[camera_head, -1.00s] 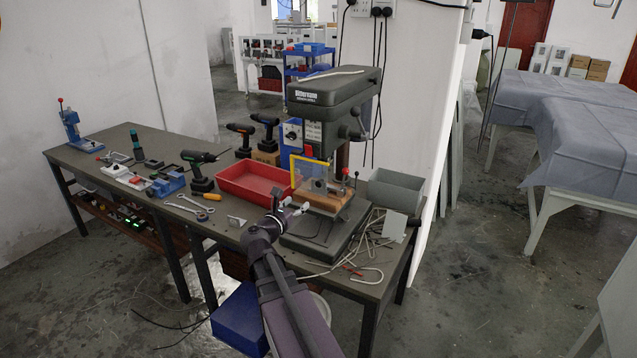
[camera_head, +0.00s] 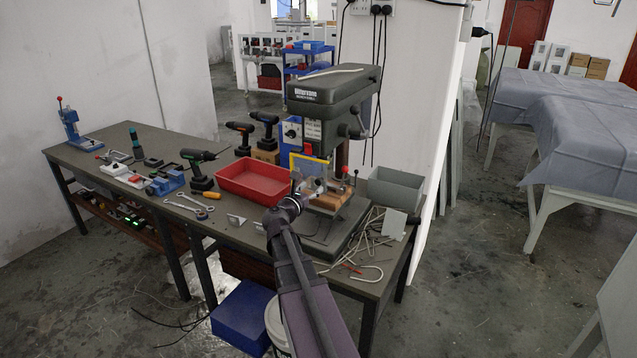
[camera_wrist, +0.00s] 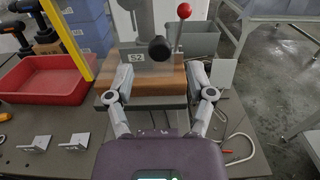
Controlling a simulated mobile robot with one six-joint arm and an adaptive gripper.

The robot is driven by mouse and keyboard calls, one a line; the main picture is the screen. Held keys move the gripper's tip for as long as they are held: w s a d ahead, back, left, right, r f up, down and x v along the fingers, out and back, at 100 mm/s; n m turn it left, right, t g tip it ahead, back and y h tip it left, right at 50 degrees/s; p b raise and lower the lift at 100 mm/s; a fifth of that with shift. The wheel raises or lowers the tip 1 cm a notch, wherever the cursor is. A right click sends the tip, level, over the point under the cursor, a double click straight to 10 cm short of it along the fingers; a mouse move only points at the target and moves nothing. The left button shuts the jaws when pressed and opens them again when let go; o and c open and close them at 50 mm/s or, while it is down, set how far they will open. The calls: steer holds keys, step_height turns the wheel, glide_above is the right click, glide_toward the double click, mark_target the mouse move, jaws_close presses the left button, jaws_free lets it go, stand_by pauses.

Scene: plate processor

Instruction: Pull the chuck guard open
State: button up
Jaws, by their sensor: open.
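The chuck guard (camera_head: 309,160) is on the drill press, below its head; its yellow edge shows in the head view. In the wrist view a yellow bar (camera_wrist: 67,42) slants at the upper left, and a clear panel seems to lie to its right. My gripper (camera_head: 308,184) is in front of the guard; in the wrist view (camera_wrist: 162,68) its two fingers are spread apart with nothing held. A round black knob (camera_wrist: 160,48) shows between the fingertips; I cannot tell whether they touch it. My gripper hides part of the guard in the head view.
A wooden block (camera_wrist: 150,84) sits beneath the drill. A red-tipped lever (camera_wrist: 182,20) stands behind the knob. A red tray (camera_head: 252,186) is left, a grey bin (camera_head: 396,190) right. Bent rods lie at the right. Small metal brackets (camera_wrist: 73,142) lie on the bench (camera_head: 120,140).

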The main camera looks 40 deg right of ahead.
mark_target(318, 182)
steer(key=shift+x, duration=2.55)
steer(key=shift+c, duration=0.2)
jaws_close()
